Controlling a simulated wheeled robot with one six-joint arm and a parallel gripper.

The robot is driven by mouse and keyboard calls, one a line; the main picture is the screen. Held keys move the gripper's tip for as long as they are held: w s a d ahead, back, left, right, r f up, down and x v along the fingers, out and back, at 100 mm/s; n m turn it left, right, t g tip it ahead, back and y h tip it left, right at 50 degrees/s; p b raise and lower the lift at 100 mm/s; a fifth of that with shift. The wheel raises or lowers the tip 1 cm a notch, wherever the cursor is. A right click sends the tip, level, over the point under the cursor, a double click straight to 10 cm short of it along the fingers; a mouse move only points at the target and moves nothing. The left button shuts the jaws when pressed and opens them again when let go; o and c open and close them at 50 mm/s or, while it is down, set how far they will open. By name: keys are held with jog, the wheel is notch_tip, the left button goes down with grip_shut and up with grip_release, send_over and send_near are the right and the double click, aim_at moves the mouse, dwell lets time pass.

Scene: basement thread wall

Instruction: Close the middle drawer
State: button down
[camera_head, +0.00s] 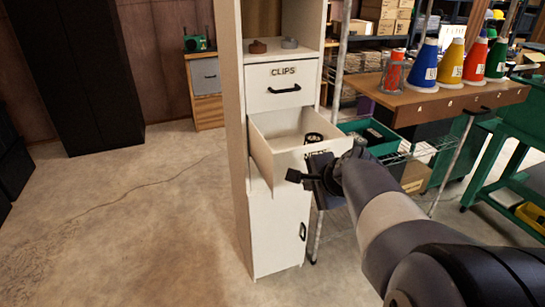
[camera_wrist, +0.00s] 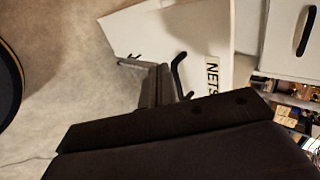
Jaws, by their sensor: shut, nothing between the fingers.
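The middle drawer (camera_head: 275,150) of the white cabinet is pulled out, and its open inside shows. A round black item (camera_head: 313,138) lies in it at the right. In the wrist view the drawer's white front (camera_wrist: 190,32) bears a NETS label (camera_wrist: 212,76) and a black handle (camera_wrist: 179,75). My gripper (camera_head: 294,176) is in front of this drawer and covers part of its front and label in the head view. Its fingers (camera_wrist: 135,64) are shut and empty, close beside the handle; I cannot tell whether they touch it.
The CLIPS drawer (camera_head: 281,88) above is shut, and a door (camera_head: 280,232) is below. At the right, a wooden table (camera_head: 430,98) holds several coloured cones, with a green bin (camera_head: 372,136) near the cabinet. The floor (camera_head: 150,220) at the left is clear apart from a thin cable.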

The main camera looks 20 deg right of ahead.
jog(key=w+f, duration=0.3)
jog(key=w, duration=0.4)
jog(key=shift+w+a+f, duration=0.15)
jog(key=shift+w+f, duration=0.05)
jog(key=shift+w, duration=0.05)
